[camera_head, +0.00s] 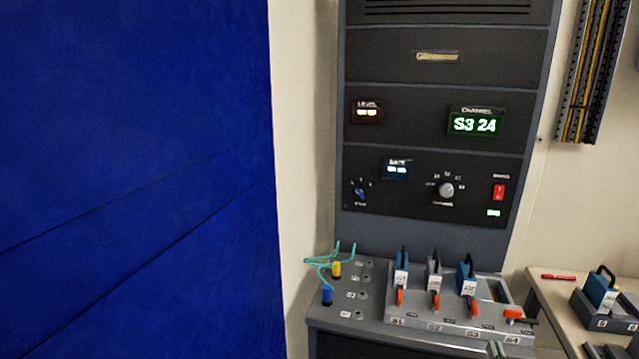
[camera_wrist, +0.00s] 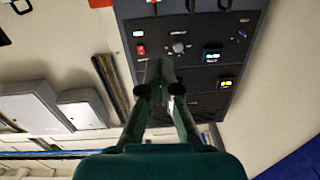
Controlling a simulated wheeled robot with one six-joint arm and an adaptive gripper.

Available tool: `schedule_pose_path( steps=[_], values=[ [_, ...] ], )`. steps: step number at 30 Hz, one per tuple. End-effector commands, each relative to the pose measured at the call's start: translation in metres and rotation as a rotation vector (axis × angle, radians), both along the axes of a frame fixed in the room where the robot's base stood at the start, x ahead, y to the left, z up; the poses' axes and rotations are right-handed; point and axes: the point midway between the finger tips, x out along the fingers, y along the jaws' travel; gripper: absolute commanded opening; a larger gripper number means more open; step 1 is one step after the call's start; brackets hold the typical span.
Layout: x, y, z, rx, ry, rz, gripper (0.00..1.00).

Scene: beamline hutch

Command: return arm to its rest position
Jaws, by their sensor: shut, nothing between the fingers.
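My gripper (camera_wrist: 158,75) shows in the wrist view with its two fingers brought together. It is shut and empty. Behind the fingers is the dark instrument rack (camera_wrist: 205,100), which appears upside down in that view. The gap between fingertips and rack cannot be judged. In the head view the rack (camera_head: 400,235) stands right of centre with a green display (camera_head: 475,124) reading "S3 24". A small grey-green piece at the bottom edge of the head view may be part of my arm; I cannot tell.
A sloped console (camera_head: 420,325) below the rack holds several handled modules with orange levers, and cables with yellow and blue plugs. A table (camera_head: 560,330) at right carries a red pen (camera_head: 558,277) and a blue module (camera_head: 600,290). A blue panel (camera_head: 130,150) fills the left.

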Motion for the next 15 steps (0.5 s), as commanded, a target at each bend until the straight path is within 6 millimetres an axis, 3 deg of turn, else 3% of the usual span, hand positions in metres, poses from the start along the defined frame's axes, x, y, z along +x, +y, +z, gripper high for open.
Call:
schedule_pose_path(
  steps=[1,6,15],
  values=[
    [-0.014,0.011,-0.018,0.006,0.016,0.008,0.00],
    [-0.060,0.041,-0.061,0.013,0.048,0.025,0.00],
    [-0.151,0.086,-0.114,0.022,0.107,0.062,0.00]
  ],
)
